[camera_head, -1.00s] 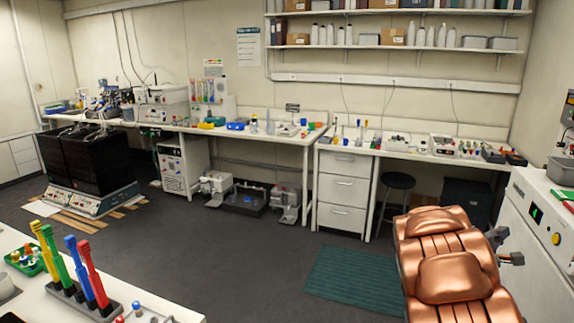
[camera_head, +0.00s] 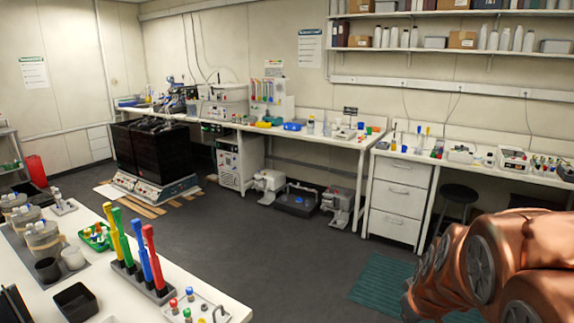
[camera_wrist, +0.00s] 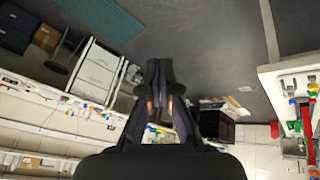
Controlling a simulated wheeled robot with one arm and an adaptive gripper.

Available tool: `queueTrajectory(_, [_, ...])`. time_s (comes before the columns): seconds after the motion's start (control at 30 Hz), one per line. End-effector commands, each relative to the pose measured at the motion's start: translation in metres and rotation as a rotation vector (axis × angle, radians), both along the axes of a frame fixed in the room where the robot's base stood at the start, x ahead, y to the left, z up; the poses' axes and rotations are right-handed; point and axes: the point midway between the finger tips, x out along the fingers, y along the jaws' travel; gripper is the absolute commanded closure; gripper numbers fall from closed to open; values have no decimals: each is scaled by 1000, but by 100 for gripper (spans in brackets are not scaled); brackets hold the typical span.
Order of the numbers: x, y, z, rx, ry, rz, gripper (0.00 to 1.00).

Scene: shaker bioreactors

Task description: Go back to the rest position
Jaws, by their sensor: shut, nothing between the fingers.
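My gripper (camera_wrist: 160,82) shows in the wrist view as dark fingers with their tips together. It is shut and empty, held in open air above the grey floor, with the room appearing upside down around it. In the head view my copper-coloured arm fills the lower right corner, and the gripper itself is out of that picture. No separate object marks the rest position in either view.
A white bench (camera_head: 75,240) at the lower left holds colored pipettes (camera_head: 136,250) and jars. Long benches (camera_head: 345,142) line the back wall, with a drawer unit (camera_head: 397,200) and stool (camera_head: 455,200). Black shaker units (camera_head: 155,155) stand left. The middle floor (camera_head: 260,260) is clear.

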Motion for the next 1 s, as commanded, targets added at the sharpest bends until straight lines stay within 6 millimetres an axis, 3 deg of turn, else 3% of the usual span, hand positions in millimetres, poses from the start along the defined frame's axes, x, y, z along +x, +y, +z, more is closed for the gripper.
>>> queueTrajectory(0.1, [-50,41,-1,102,116,-26,100])
queueTrajectory(0.23, [-113,73,-3,174,267,-75,100])
queueTrajectory(0.4, [-195,92,-1,194,459,-166,100])
queueTrajectory(0.5, [-231,94,1,181,541,-217,100])
queueTrajectory(0.6, [-255,93,3,164,593,-254,100])
queueTrajectory(0.7, [-267,92,4,153,616,-276,100])
queueTrajectory(1.0, [-268,91,4,151,619,-279,100])
